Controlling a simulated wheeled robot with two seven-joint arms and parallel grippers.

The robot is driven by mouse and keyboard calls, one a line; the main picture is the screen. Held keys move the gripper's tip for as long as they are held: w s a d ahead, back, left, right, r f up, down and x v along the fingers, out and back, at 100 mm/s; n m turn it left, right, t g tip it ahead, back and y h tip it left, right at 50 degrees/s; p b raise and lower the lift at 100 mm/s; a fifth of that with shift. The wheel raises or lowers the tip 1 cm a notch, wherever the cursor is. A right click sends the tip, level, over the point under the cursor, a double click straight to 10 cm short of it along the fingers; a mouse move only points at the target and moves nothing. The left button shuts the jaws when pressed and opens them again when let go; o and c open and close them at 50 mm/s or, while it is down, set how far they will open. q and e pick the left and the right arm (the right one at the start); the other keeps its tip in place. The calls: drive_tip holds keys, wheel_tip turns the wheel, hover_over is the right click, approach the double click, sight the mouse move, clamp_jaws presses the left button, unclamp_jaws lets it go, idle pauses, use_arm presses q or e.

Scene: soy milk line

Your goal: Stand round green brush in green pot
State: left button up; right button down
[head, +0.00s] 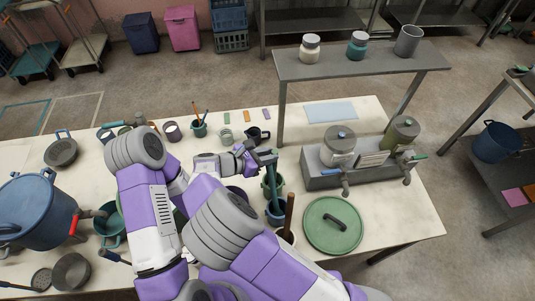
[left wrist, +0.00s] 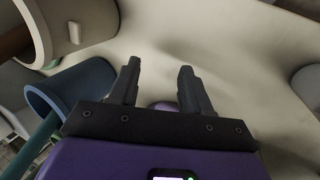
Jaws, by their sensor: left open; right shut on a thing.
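My right gripper (head: 264,158) is shut on the top of a long teal-green handle (head: 274,190), which I take to be the round green brush. The handle points down to a blue pot (head: 276,217); its head is hidden. The green pot (head: 279,183) stands just behind the handle and the blue pot. In the left wrist view, the teal handle (left wrist: 37,143) runs out of the mouth of the blue pot (left wrist: 82,85). My left gripper (left wrist: 158,85) is open and empty beside that pot; in the head view it is hidden behind my arms.
A pale pot with a brown wooden handle (head: 290,212) stands in front of the blue pot. A green lid (head: 318,235) lies to the right. A grey dispenser unit (head: 322,179) stands behind it. A large blue stockpot (head: 35,222) is at left.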

drive_tip(key=c, duration=0.9)
unclamp_jaws()
drive_tip(key=shift+r, duration=0.1)
use_arm(q)
drive_tip(key=shift+r+p, duration=0.35)
use_arm(e)
wheel_tip(320, 180, up, 10)
use_arm(q)
drive_tip(key=shift+r, duration=0.1)
